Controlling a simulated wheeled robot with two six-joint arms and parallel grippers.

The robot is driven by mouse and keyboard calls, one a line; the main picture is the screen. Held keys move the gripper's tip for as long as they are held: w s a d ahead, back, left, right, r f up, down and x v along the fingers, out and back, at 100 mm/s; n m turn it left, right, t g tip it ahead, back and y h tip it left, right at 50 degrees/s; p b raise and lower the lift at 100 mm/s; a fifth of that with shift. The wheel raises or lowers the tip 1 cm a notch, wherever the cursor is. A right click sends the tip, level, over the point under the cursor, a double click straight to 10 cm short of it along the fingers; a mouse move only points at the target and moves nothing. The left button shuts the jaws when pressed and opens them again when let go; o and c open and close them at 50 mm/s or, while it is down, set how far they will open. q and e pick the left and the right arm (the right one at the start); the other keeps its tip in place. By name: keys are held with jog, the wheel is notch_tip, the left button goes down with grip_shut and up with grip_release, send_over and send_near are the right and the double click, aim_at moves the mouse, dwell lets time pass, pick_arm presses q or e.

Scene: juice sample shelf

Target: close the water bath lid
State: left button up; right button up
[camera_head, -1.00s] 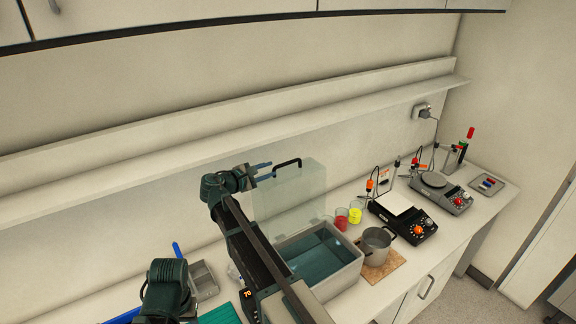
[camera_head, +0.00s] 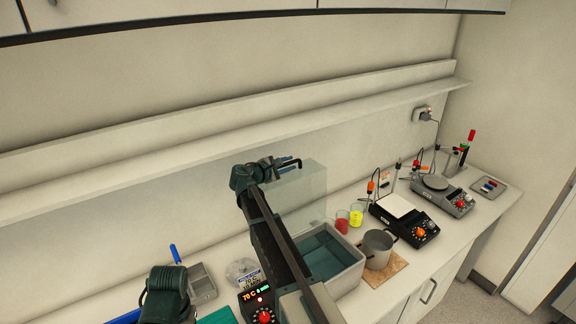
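The water bath (camera_head: 347,277) is a grey-white basin of bluish water on the bench. Its clear lid (camera_head: 306,195) stands upright at the back edge, open, with a black handle (camera_head: 297,162) at its top. My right gripper (camera_head: 280,163) is at the left end of this handle, its fingers apart and overlapping the handle in the picture. I cannot tell whether they touch it. My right arm covers the left part of the bath and lid. Of my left arm, only a dark green part (camera_head: 166,293) shows at the bottom left; its gripper is out of view.
Right of the bath are a metal pot (camera_head: 377,249) on a wooden board, red (camera_head: 342,221) and yellow (camera_head: 356,214) beakers and hotplates (camera_head: 405,219). A grey tray (camera_head: 202,284) is to the left. A long wall shelf (camera_head: 230,128) runs above the lid.

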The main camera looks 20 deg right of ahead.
grip_shut()
dwell(1.3)
